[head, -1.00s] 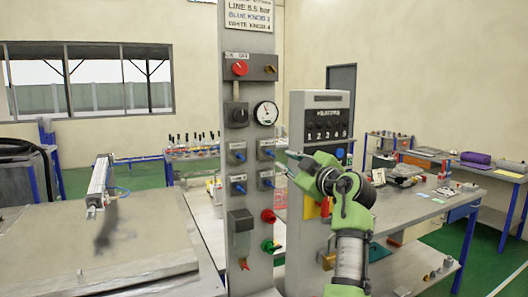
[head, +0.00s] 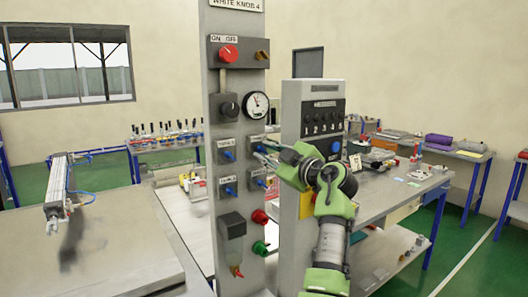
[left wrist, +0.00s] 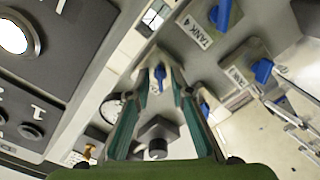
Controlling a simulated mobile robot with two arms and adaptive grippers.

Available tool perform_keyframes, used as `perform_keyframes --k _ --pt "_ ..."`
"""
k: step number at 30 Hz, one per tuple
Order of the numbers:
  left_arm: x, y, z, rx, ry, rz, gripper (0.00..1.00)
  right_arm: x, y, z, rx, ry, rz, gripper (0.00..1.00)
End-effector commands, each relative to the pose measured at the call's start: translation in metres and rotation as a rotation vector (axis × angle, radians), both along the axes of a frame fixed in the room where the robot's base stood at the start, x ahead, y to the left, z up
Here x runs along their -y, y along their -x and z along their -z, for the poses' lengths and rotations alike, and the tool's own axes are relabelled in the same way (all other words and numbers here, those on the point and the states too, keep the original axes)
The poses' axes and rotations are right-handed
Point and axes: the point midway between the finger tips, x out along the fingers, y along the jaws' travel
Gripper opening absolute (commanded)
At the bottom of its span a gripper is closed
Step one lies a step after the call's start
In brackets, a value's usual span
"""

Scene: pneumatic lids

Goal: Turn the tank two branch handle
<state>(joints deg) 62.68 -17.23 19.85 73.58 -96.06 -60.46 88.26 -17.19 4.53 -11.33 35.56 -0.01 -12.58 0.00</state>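The grey pneumatic panel (head: 241,205) carries blue valve handles in two columns. I take the tank two branch handle to be the upper right one under the gauge, partly hidden by my left gripper (head: 264,156) in the head view. In the left wrist view, turned nearly upside down, this blue handle (left wrist: 160,72) shows between the fingertips of my left gripper (left wrist: 161,80). The fingers are apart, one on each side; I cannot tell whether they touch it. A handle labelled TANK 4 (left wrist: 222,15) sits above right. My right gripper is not in view.
The pressure gauge (head: 256,105) and red knob (head: 229,53) are higher on the panel.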

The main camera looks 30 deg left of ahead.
Motion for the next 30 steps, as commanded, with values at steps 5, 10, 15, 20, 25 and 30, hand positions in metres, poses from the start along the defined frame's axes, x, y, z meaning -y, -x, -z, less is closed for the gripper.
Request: perform_keyframes --k 5,10,15,20,25,30 --pt "0.0 0.0 0.0 0.0 0.0 0.0 0.0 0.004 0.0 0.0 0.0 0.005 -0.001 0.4" --pt "0.0 0.0 0.0 0.0 0.0 0.0 0.0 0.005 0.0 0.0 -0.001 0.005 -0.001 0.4" --pt "-0.001 0.0 0.0 -0.012 -0.006 -0.001 0.0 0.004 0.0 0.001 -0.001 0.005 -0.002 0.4" --pt "-0.001 0.001 0.0 -0.057 -0.026 -0.002 0.0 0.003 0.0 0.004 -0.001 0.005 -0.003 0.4" --pt "-0.001 0.001 0.0 -0.154 -0.068 -0.001 0.0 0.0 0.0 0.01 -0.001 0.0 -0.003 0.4" --pt "-0.002 0.001 -0.001 -0.29 -0.126 -0.002 0.0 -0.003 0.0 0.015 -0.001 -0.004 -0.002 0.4"
